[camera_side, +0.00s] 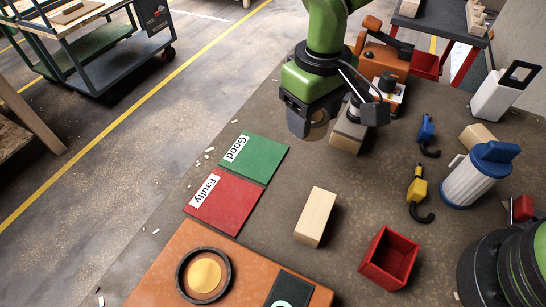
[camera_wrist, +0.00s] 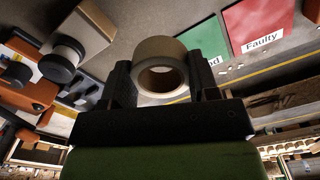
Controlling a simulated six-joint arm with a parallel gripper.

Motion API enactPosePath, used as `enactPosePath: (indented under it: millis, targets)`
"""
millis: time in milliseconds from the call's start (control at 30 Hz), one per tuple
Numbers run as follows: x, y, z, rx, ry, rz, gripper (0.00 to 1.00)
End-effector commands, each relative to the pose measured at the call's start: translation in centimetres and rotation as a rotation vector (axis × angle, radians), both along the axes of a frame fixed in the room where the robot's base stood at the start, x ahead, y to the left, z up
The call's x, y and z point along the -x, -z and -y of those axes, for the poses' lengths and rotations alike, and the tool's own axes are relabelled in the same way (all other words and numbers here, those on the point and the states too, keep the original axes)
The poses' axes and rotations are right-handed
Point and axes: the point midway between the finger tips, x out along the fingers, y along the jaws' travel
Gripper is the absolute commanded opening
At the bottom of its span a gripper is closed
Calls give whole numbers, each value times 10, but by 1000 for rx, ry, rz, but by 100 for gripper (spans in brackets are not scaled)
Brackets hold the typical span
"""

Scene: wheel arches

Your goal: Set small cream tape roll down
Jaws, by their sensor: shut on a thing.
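My gripper (camera_side: 326,118) is above the back part of the table in the side view, right of the green "Good" mat (camera_side: 254,157). It is shut on the small cream tape roll (camera_wrist: 159,47), which sits between the two dark fingers in the wrist view with its round hole showing. In the side view the roll is mostly hidden by the gripper. The red "Faulty" mat (camera_side: 222,203) lies next to the green one. Both mats look bare, and both show at the upper right of the wrist view.
A wooden block (camera_side: 315,217) and an open red box (camera_side: 390,259) stand in front. A grey-brown block (camera_side: 348,136) is close beside my gripper. An orange machine (camera_side: 384,55) stands behind. A white canister with a blue lid (camera_side: 479,175) is at the right.

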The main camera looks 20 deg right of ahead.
Motion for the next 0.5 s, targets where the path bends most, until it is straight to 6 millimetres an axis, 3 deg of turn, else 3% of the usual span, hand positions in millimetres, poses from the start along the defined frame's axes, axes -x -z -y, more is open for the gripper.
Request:
enactPosePath:
  millis: [167,500]
  targets:
    - [-2,-3,-14,2,-9,2,32]
    - [5,-5,-97,7,-33,3,32]
